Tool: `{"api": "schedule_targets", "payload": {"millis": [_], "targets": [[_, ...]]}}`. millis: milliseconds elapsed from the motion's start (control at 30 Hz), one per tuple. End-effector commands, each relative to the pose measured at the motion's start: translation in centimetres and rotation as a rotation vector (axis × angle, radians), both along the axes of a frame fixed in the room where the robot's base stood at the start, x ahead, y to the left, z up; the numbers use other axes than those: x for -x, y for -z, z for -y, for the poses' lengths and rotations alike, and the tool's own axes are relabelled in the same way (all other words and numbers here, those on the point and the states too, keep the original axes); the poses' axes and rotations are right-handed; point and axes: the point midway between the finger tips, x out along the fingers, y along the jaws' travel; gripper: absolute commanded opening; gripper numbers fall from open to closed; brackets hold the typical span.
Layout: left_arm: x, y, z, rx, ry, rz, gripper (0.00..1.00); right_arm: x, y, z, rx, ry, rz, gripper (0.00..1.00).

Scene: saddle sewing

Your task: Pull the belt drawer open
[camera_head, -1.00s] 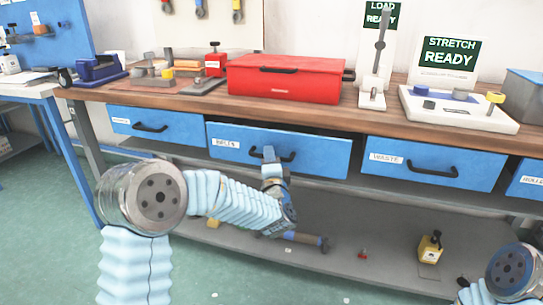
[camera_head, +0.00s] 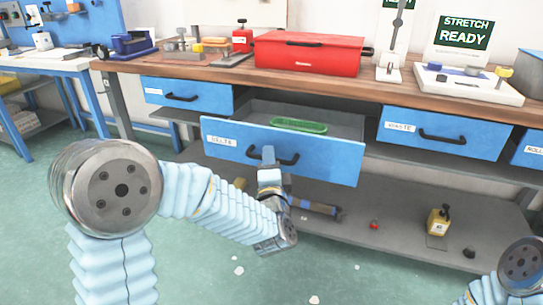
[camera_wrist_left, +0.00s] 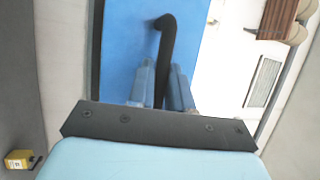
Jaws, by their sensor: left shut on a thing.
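The belt drawer (camera_head: 335,160) has a blue front with a white label and a black handle (camera_head: 288,158). It stands pulled out from under the wooden bench top, and a green item (camera_head: 298,125) shows inside it. My left gripper (camera_head: 268,156) is at the handle, its fingers shut on it. In the left wrist view the black handle (camera_wrist_left: 166,40) passes between the two fingers (camera_wrist_left: 160,88) against the blue drawer front (camera_wrist_left: 125,45). Of my right arm only a part shows at the lower right corner; its gripper is out of view.
A blue drawer (camera_head: 186,96) on the left and the waste drawer (camera_head: 445,133) on the right are closed. A red toolbox (camera_head: 310,53) sits on the bench top (camera_head: 230,72).

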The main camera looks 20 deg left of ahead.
Motion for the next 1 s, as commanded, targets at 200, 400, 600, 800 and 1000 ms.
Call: {"api": "schedule_targets", "payload": {"millis": [200,400,600,800,1000], "targets": [[0.37,0.12,0.06,0.000,0.002,-0.003,0.00,-0.01,0.03,0.00,0.000,0.000,0.000,0.43],[0.36,0.12,0.07,0.000,0.002,-0.003,0.00,-0.01,0.03,0.00,0.000,0.000,0.000,0.43],[0.36,0.11,0.07,0.000,0.002,-0.003,0.34,-0.01,0.03,0.00,0.000,0.000,0.000,0.43],[0.34,0.05,0.03,0.000,0.001,-0.001,0.40,-0.01,0.02,0.00,0.000,0.000,0.000,0.43],[0.80,0.14,0.25,0.001,0.002,0.000,0.40,0.00,0.13,0.00,0.000,0.000,0.000,0.43]]}}
